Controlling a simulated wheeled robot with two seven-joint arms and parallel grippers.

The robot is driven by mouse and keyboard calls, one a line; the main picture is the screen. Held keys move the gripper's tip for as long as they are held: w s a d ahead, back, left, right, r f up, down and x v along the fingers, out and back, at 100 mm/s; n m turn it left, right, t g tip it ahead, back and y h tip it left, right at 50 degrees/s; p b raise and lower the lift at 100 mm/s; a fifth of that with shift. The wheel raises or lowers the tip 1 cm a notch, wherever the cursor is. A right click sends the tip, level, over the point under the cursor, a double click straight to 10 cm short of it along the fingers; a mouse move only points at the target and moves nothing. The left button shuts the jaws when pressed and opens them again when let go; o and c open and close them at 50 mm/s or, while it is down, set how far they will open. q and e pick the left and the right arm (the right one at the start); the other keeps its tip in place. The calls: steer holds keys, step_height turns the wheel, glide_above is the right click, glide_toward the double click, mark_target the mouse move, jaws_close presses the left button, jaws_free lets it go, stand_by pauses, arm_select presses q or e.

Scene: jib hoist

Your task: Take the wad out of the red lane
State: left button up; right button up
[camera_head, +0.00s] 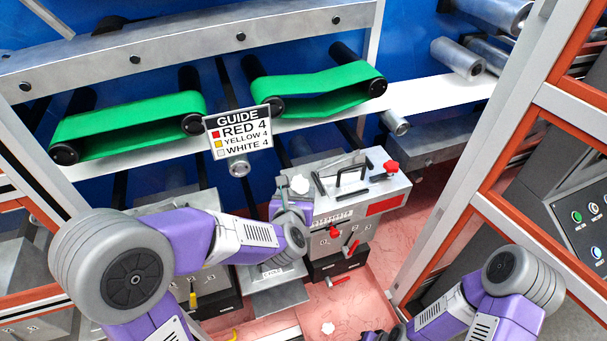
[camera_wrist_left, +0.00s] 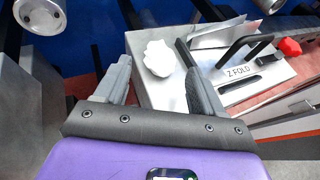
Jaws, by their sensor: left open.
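A white crumpled wad (camera_head: 299,185) shows at the left end of the top of the grey lane box with the red label (camera_head: 385,205). My left gripper (camera_head: 291,207) is open beside the wad. In the left wrist view the wad (camera_wrist_left: 158,58) appears between the two spread fingers of the gripper (camera_wrist_left: 152,62), with no clear contact. The box top (camera_wrist_left: 145,92) carries a "Z FOLD" plate there. My right gripper (camera_head: 384,335) is partly cut off at the bottom edge, and its jaw state is unclear.
Black handles (camera_head: 350,176) and a red knob (camera_head: 391,166) rise from the box top, right of the wad. Another white crumpled piece (camera_head: 328,328) lies on the pink floor. An orange-framed partition (camera_head: 500,140) stands right.

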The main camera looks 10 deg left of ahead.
mark_target(299, 185)
arm_select(q)
steer(key=shift+x, duration=2.75)
steer(key=shift+f, duration=0.1)
steer(key=c, duration=0.8)
